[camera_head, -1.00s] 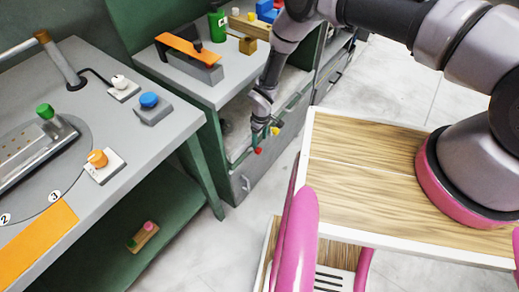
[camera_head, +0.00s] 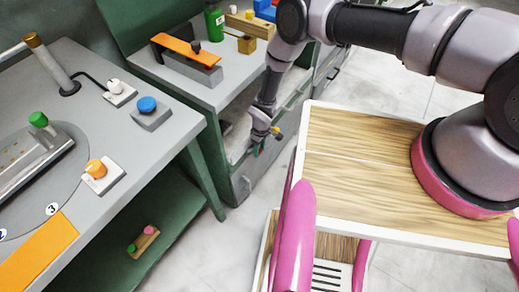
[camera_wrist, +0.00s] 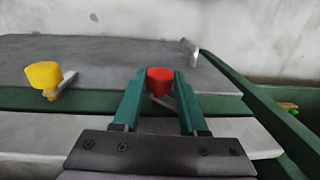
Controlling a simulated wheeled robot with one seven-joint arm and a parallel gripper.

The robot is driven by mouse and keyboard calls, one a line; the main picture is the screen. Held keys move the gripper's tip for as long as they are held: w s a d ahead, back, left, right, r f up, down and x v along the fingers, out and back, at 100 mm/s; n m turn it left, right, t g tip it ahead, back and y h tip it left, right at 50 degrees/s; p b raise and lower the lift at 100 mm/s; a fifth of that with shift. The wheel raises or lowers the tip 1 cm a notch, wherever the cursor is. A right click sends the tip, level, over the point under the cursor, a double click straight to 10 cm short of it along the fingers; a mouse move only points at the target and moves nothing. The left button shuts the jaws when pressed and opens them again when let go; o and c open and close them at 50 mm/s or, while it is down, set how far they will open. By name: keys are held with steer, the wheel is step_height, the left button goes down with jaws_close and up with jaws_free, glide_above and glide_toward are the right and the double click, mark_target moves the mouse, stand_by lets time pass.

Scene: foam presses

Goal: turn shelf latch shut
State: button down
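A red latch knob (camera_wrist: 160,78) with a small grey lever under it stands at the edge of the green frame, ahead in the wrist view. A yellow latch knob (camera_wrist: 44,75) with a grey lever is to its left; it also shows in the head view (camera_head: 277,132). My gripper (camera_wrist: 160,84) has its two green fingers apart, one on each side of the red knob. The gap beside the knob is very small, and I cannot tell whether the fingers touch it. In the head view my gripper (camera_head: 257,146) is low at the cabinet front and mostly hides the red knob.
A grey shelf board (camera_wrist: 100,60) lies behind the knobs, with a green rail (camera_wrist: 270,115) on the right. In the head view, a grey workbench (camera_head: 180,130) with coloured knobs stands left. The wooden top of my base is at right. Bare floor lies between.

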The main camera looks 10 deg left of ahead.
steer(key=shift+d+f+g, duration=0.1)
steer(key=shift+d+g, duration=0.1)
steer(key=shift+g, duration=0.2)
steer(key=shift+w+a+g+y, duration=0.15)
steer(key=shift+g+y, duration=0.35)
steer(key=shift+g, duration=0.5)
steer(key=shift+c, duration=2.2)
jaws_free()
steer(key=v, duration=1.1)
